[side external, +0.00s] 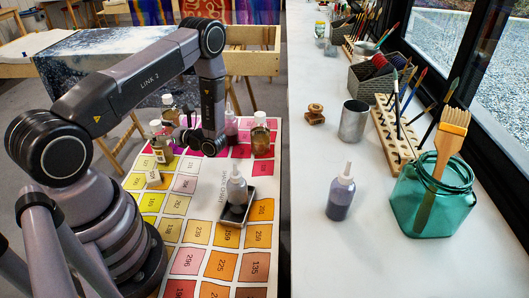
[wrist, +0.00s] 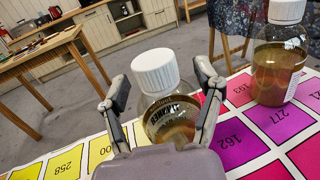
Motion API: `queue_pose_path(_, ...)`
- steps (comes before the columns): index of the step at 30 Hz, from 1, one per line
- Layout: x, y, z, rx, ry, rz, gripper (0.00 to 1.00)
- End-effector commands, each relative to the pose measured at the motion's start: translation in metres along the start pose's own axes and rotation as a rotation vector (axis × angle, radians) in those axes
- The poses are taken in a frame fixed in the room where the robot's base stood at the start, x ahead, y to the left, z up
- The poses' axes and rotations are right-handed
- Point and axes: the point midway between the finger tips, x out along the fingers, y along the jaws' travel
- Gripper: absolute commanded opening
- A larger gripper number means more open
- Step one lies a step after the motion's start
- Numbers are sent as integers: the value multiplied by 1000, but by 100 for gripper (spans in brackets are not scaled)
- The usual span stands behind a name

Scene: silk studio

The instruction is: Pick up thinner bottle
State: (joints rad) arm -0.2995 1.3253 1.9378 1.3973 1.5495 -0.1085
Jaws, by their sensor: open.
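The thinner bottle (wrist: 172,119) has a white ribbed cap, brownish liquid and a dark-lettered label, partly readable, in the wrist view. It stands on the colour chart, between the two fingers of my gripper (wrist: 162,82). The fingers are open, one on each side, with no clear grip on it. The lower part of the bottle is hidden behind my gripper's body. In the side view, what appears to be the same bottle (side external: 160,146) stands at the chart's left part, beside my gripper (side external: 183,138).
Another white-capped bottle (wrist: 279,66) stands to the right in the wrist view. A capped bottle (side external: 260,137), a pink squeeze bottle (side external: 231,126) and a squeeze bottle (side external: 237,188) on a black tray (side external: 233,218) share the chart. A teal jar (side external: 432,204) stands on the white counter.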

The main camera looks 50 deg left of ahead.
Motion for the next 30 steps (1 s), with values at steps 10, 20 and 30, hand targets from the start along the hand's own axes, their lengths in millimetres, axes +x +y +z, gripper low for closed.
queue_pose_path(10,-1,0,0,0,0,0,38)
queue_pose_path(20,-1,0,-1,1,2,1,0)
queue_pose_path(30,-1,0,3,1,3,1,0)
